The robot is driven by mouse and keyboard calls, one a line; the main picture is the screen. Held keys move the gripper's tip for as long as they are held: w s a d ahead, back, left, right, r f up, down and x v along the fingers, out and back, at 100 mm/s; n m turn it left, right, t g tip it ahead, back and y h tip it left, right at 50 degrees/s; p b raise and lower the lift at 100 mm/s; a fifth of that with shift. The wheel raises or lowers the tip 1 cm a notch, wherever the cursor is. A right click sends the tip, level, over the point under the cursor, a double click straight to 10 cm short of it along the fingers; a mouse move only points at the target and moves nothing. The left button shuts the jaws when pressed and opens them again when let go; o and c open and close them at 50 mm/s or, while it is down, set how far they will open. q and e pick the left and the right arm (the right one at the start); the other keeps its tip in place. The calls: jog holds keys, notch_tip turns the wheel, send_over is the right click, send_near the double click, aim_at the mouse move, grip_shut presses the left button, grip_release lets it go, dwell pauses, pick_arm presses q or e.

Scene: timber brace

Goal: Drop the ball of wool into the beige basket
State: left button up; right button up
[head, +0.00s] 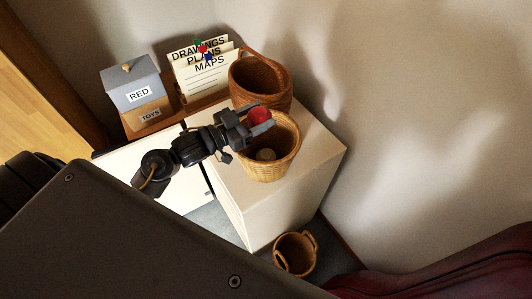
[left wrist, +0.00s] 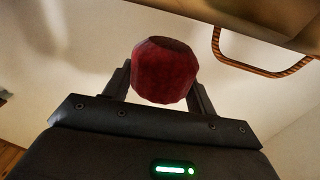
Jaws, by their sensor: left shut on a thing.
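The dark red ball of wool (head: 260,116) is between the fingers of my left gripper (head: 250,124), which is shut on it. In the left wrist view the ball (left wrist: 165,72) sits between both fingertips and looks rounded and faceted. The beige basket (head: 285,158) stands on the white cabinet, open side up. The ball and fingertips overlap the basket's far rim in the head view; their exact height above it is hard to tell. My right gripper is not in view.
A darker brown basket (head: 245,92) stands behind the beige one. A small basket (head: 282,258) is on the floor below the cabinet (head: 290,198).

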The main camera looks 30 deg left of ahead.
pick_arm(q)
jog(key=shift+r, duration=0.1)
jog(key=o, duration=1.1)
jog(key=shift+c, duration=0.2)
jog(key=shift+s, duration=0.1)
jog(key=b+v, duration=0.2)
jog(key=v, duration=0.8)
jog(key=shift+s+a+b, duration=0.2)
jog(key=shift+s+b, duration=0.05)
jog(key=shift+b, duration=0.15)
